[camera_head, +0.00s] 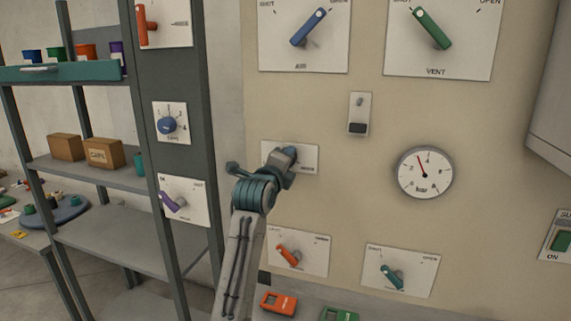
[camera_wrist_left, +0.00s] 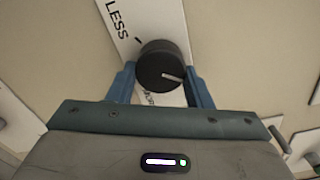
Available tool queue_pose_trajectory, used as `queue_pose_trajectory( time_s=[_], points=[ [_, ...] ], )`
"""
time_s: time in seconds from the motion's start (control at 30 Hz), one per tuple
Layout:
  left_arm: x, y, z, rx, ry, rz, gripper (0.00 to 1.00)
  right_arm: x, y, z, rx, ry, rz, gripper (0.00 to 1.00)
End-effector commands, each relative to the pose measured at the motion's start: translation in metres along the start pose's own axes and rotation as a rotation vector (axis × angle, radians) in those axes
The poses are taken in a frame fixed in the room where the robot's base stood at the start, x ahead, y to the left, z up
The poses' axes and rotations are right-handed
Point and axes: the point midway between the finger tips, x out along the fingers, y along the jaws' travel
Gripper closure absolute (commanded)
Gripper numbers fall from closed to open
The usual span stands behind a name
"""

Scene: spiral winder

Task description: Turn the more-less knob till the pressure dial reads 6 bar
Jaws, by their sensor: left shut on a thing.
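My left gripper (camera_head: 286,155) reaches the plate and hides the knob in the head view. Its two blue fingers (camera_wrist_left: 160,88) stand on either side of the knob, shut on it. The pressure dial (camera_head: 425,173) is round and white, marked in bar. Its red needle points up and slightly left, a little short of 4. My right gripper is out of view.
Orange (camera_head: 288,256) and teal (camera_head: 392,277) levers sit below on their plates. Blue (camera_head: 308,27) and green (camera_head: 432,28) levers are above. A small switch (camera_head: 358,113) is above the knob plate. A shelf rack (camera_head: 110,178) stands left.

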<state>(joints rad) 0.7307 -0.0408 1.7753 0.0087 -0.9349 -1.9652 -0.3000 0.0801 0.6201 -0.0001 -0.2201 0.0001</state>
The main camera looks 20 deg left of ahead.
Motion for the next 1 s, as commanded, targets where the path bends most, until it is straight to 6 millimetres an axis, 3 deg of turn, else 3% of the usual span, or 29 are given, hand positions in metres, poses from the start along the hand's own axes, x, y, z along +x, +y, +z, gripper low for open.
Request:
queue_pose_trajectory(
  time_s=[0.5, 1.0],
  points=[
    [0.0002, 0.0049, -0.0005, 0.375, 0.003, 0.004, 0.77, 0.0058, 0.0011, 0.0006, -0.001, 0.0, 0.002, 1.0],
    [0.0003, 0.0057, -0.0005, 0.467, 0.004, 0.005, 0.77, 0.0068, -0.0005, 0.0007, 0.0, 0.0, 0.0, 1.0]
  ],
)
